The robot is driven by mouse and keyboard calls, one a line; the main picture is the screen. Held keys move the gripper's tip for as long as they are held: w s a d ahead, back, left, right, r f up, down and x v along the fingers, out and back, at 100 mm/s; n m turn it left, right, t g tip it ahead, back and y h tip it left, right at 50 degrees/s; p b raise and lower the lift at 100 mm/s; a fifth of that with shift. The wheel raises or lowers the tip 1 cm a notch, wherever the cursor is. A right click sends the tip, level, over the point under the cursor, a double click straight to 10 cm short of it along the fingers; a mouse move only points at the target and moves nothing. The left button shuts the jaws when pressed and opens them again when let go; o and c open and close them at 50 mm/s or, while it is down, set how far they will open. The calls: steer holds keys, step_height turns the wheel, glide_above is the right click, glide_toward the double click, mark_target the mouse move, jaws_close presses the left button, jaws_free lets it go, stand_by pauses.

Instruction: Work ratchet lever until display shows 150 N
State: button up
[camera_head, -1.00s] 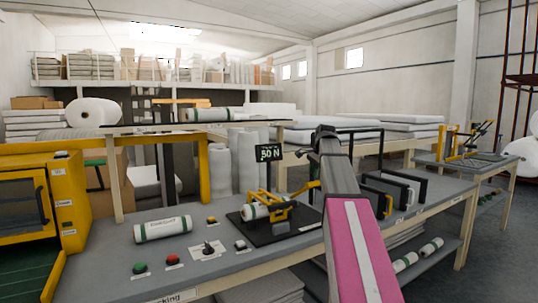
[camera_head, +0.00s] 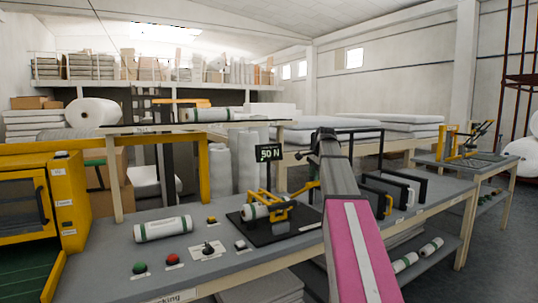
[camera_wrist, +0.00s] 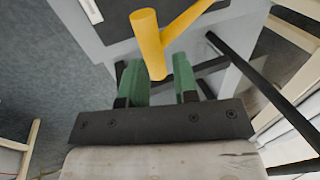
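A black ratchet fixture (camera_head: 262,230) with a yellow frame and lever (camera_head: 303,190) stands on the grey bench, with a white roll (camera_head: 255,211) in it. In the wrist view, the yellow lever's round end (camera_wrist: 155,60) lies between the green fingers of my gripper (camera_wrist: 158,82). The fingers are apart, with a gap on each side of the lever. In the head view my arm hides most of my gripper.
A white roll with green bands (camera_head: 162,229) lies on the bench at left. Green (camera_head: 139,267) and red (camera_head: 172,259) buttons and a switch panel (camera_head: 208,249) are in front. Black frames (camera_head: 395,188) stand at right. A yellow machine (camera_head: 66,200) borders the left.

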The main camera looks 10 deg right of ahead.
steer(key=shift+f, duration=1.05)
steer(key=shift+s+d+f, duration=0.25)
steer(key=shift+s+f, duration=0.3)
steer(key=shift+f, duration=0.8)
steer(key=shift+s+d+f, duration=0.2)
steer(key=shift+s+f, duration=0.4)
steer(key=shift+f, duration=0.8)
steer(key=shift+s+d+f, duration=0.25)
steer(key=shift+s+f, duration=0.3)
steer(key=shift+f, duration=0.8)
steer(key=shift+w+a+r, duration=0.25)
steer(key=shift+w+r, duration=0.35)
steer(key=shift+r, duration=1.3)
steer(key=shift+w+a+r, duration=0.2)
steer(key=shift+w+r, duration=0.35)
steer(key=shift+r, duration=1.3)
steer(key=shift+w+a+r, duration=0.25)
steer(key=shift+w+r, duration=0.35)
steer(key=shift+r, duration=1.3)
steer(key=shift+f, duration=0.2)
